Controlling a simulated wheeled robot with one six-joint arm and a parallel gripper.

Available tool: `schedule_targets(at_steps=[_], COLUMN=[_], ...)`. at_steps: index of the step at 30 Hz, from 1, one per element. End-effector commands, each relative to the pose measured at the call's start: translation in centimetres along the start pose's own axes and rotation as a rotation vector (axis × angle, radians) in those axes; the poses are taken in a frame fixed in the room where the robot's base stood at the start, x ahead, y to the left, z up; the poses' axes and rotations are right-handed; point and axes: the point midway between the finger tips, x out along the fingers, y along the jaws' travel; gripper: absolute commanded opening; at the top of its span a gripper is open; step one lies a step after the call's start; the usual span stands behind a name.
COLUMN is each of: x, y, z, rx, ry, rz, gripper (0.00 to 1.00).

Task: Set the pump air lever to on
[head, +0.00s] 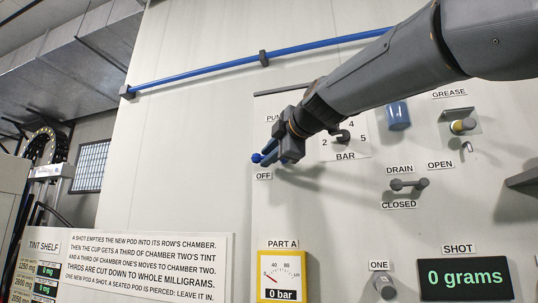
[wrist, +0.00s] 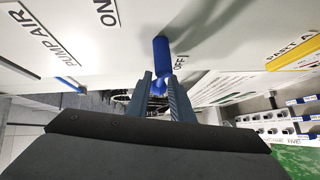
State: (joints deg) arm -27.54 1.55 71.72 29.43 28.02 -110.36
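The pump air lever (wrist: 161,56) is a blue handle on the pale panel. In the head view its blue end (head: 257,158) shows just above the OFF label (head: 263,176), so it stands at the OFF side. The wrist view shows the ON label (wrist: 105,12) to its left. My gripper (wrist: 160,82) has its two grey-blue fingers close together, one on each side of the lever's end, with blue filling the narrow gap. My gripper (head: 270,156) and arm partly hide the lever and the PUMP AIR label in the head view.
To the right on the panel are a BAR dial (head: 343,137), a drain handle (head: 408,184), a grease fitting (head: 462,126) and a blue cylinder (head: 398,115). Below are the PART A gauge (head: 281,275) and a shot display (head: 465,278) reading 0 grams. A blue pipe (head: 200,74) runs above.

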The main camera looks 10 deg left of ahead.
Motion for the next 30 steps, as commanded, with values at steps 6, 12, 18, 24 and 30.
schedule_targets(at_steps=[6,12,18,24,30], x=[0.02,0.06,0.08,0.07,0.06], y=[-0.04,-0.04,-0.02,0.02,0.05], z=[-0.15,-0.43,-0.60,-0.68,-0.72], rx=[0.000,0.000,0.001,0.001,0.001], ry=[0.002,0.007,0.009,0.011,0.011], rz=[-0.001,-0.001,-0.001,0.000,0.000], gripper=[0.00,0.00,0.00,0.00,0.00])
